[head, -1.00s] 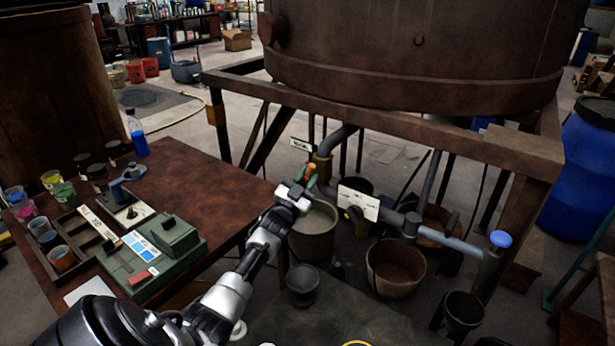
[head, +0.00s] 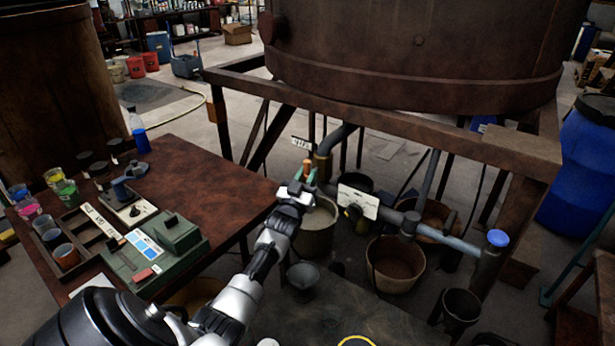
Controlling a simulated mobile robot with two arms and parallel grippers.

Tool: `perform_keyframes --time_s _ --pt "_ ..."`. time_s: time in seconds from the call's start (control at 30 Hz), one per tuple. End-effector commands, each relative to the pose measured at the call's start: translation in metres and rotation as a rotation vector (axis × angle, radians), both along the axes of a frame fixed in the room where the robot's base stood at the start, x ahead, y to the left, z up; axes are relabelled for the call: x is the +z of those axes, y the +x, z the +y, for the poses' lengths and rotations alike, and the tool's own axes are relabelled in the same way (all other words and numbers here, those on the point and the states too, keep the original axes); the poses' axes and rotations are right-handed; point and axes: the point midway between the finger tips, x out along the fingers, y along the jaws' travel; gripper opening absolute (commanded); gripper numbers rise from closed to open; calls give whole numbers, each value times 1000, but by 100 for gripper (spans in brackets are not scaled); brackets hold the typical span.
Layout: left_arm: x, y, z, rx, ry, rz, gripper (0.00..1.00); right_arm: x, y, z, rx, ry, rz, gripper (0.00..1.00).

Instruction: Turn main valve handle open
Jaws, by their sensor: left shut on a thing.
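The main valve handle (head: 307,167) shows as a short orange-brown piece with a green part beside it. It stands at my left gripper (head: 303,187), next to the brass valve body (head: 323,166) on the grey pipe under the vat. My left gripper is shut on the handle, and its jaws hide the handle's lower part. A small white label (head: 301,144) hangs just behind it. My right gripper is not in view.
The large rusty vat (head: 420,45) rests on a brown frame (head: 400,122) above the pipes. A white sign (head: 358,201), a blue-capped pipe end (head: 498,238) and several buckets are to the right. A brown table (head: 215,175) with a green box stands left.

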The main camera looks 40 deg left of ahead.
Motion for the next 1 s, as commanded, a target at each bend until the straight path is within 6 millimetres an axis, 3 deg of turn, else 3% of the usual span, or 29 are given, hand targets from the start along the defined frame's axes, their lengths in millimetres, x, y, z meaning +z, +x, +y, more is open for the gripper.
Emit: perform_keyframes --time_s 0.17,0.2,0.33,0.67,0.77,1.0 --pt "-1 0 0 1 -4 1 0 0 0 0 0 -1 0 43" --pt "-1 0 0 1 -4 1 28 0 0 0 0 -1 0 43" --pt "-1 0 0 0 -3 1 46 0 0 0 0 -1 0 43" --pt "-3 -3 -1 0 -1 2 46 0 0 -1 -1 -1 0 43" --pt "-8 -13 -5 -1 -3 2 46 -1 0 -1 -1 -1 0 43" --pt "-27 -55 -18 -1 -3 3 46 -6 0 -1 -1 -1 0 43"
